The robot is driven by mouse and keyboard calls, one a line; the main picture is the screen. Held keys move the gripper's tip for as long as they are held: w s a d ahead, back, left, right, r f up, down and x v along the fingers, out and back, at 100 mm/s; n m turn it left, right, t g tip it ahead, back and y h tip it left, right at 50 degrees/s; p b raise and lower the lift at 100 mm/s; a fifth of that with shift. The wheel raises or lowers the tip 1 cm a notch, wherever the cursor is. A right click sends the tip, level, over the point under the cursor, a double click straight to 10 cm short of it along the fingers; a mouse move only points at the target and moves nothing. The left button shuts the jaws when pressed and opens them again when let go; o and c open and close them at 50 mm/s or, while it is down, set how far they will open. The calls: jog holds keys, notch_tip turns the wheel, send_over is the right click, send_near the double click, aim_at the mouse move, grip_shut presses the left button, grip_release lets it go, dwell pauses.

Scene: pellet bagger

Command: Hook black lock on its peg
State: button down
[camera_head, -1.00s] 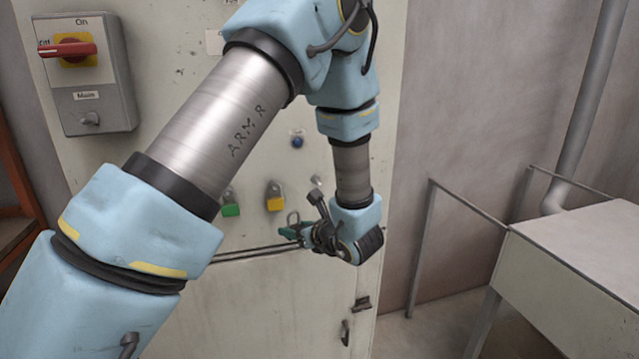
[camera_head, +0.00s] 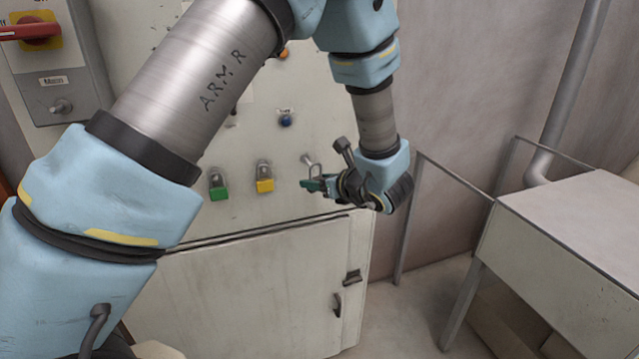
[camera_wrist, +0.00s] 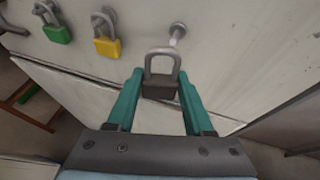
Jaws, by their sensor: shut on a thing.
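The black lock (camera_wrist: 160,87) has a grey shackle pointing up and sits between the green fingers of my gripper (camera_wrist: 157,92) in the wrist view. My gripper is shut on its body. In the head view my gripper (camera_head: 310,185) is in front of the cabinet, and the black lock's body is mostly hidden there. A bare metal peg (camera_wrist: 178,31) sticks out of the cabinet just above and right of the shackle in the wrist view. The peg also shows in the head view (camera_head: 308,160). The shackle appears apart from the peg.
A green lock (camera_head: 219,188) and a yellow lock (camera_head: 265,180) hang on pegs left of my gripper. A cabinet ledge and door (camera_head: 250,290) lie below. A grey table (camera_head: 570,225) stands at the right. A switch box (camera_head: 50,65) is at upper left.

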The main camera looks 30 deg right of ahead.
aim_at(302, 174)
jog(key=shift+w+d+f+p, duration=0.15)
jog(key=shift+w+p, duration=0.1)
jog(key=shift+w, duration=1)
jog(key=shift+w+d+f+p, duration=0.1)
jog(key=shift+w+p, duration=0.15)
jog(key=shift+w, duration=0.95)
jog(key=shift+w+f+b, duration=0.15)
jog(key=shift+f+b, duration=0.05)
jog(key=shift+b, duration=0.15)
jog(key=shift+w+f+b, duration=0.15)
jog(key=shift+w+b, duration=0.1)
jog(key=shift+b, duration=0.25)
